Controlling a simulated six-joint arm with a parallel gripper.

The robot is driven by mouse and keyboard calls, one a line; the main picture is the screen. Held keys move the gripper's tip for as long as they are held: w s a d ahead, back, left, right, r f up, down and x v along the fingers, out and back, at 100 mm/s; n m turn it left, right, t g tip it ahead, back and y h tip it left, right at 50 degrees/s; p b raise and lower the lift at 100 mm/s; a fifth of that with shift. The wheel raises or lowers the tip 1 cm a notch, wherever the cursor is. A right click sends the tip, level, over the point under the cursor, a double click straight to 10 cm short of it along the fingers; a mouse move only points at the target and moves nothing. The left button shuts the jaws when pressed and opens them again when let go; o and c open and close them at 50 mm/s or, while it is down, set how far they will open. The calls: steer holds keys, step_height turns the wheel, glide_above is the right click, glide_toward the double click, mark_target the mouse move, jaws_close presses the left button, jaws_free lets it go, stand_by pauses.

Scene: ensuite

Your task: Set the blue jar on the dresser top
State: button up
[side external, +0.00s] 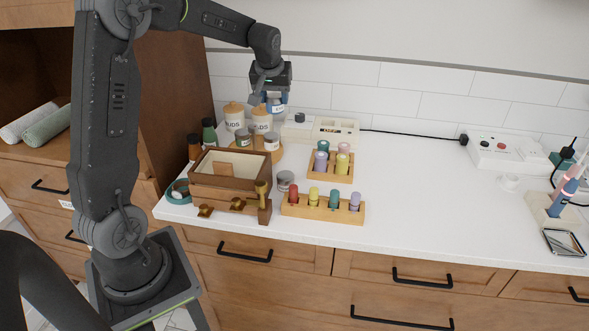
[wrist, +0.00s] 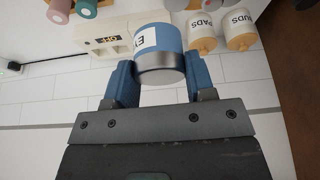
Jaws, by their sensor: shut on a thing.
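The blue jar (wrist: 162,42) has a white label and a silver band and sits between my gripper's two blue fingers in the wrist view. My gripper (wrist: 158,68) is shut on it. In the side external view my gripper (side external: 271,98) points down at the back left, and the small blue jar (side external: 278,109) hangs beneath it, partly hidden by the fingers. The jar appears to be above the white dresser top (side external: 430,190), near the white canisters; the exact gap beneath it cannot be told.
White canisters (side external: 234,117) with wooden lids stand close by the jar. Small bottles, a wooden box (side external: 228,172) and racks of colored pegs (side external: 323,205) crowd the left. A white device (side external: 336,130) with a black cord stands behind. The middle right of the top is clear.

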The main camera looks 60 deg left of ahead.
steer(key=w+d, duration=0.4)
steer(key=shift+m, duration=0.3)
step_height(320, 180, down, 14)
steer(key=shift+s+f, duration=0.1)
steer(key=shift+s, duration=0.05)
steer(key=shift+f, duration=2.05)
steer(key=shift+f, duration=0.15)
steer(key=o, duration=0.6)
steer(key=shift+o, duration=0.2)
